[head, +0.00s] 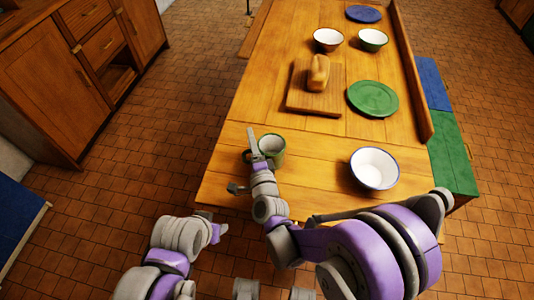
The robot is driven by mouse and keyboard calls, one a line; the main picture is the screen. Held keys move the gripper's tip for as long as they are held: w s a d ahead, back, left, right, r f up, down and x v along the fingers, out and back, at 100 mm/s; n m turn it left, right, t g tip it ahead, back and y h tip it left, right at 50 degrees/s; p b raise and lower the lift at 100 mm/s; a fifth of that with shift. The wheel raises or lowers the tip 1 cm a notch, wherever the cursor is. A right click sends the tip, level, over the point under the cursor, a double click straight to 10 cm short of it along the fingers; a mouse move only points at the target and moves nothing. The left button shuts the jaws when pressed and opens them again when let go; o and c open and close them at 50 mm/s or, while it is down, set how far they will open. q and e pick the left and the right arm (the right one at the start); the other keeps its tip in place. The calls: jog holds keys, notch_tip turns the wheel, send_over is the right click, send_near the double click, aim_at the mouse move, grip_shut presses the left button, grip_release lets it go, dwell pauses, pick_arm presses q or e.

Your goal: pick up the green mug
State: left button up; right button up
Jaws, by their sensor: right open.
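The green mug (274,145) stands upright near the front left edge of the wooden table (225,143), with a pale inside. Its handle (247,156) points left. My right gripper (243,162) is open at the mug's near left side. One finger reaches up along the mug's left side, and the other is lower left, by the table edge. The gripper partly hides the mug. Whether a finger touches it cannot be told. My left gripper (219,231) is low in front of the table, small and partly hidden by its arm, away from the mug.
A white bowl with a blue rim (375,169) stands right of the mug. Farther back are a green plate (373,98), a cutting board (302,99) with a loaf (318,73), two bowls and a blue plate (363,14). Bare tabletop lies between mug and white bowl.

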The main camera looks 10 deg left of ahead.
grip_shut()
dwell(1.4)
